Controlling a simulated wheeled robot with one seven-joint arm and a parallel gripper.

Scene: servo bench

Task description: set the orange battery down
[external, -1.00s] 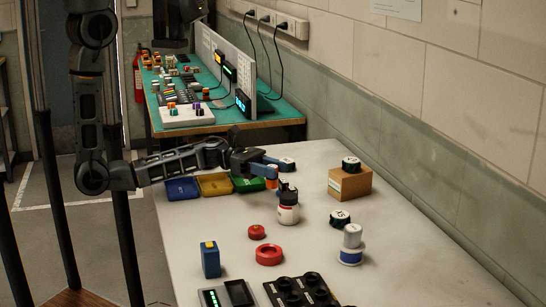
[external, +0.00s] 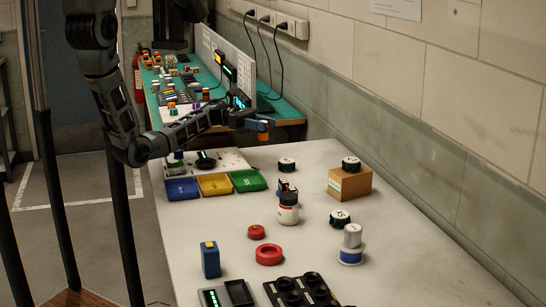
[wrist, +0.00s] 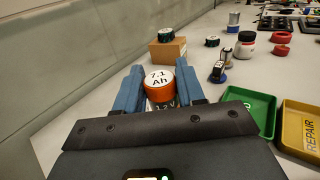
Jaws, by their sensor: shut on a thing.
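The orange battery (wrist: 160,95) is between the two blue fingers of my gripper (wrist: 160,74) in the wrist view. In the external view my gripper (external: 257,124) is raised near the far end of the white table (external: 205,232), with a small part of the battery (external: 263,136) showing under the fingers. The gripper is shut on it. The battery appears clear of the tabletop, but how high it is held I cannot tell.
Blue (external: 181,190), yellow (external: 215,185) and green (external: 249,181) bins stand at the far left. A dark-ringed cap (external: 286,164), a white jar (external: 287,212) and a wooden box (external: 350,184) stand to the right. The wall borders the table's right side.

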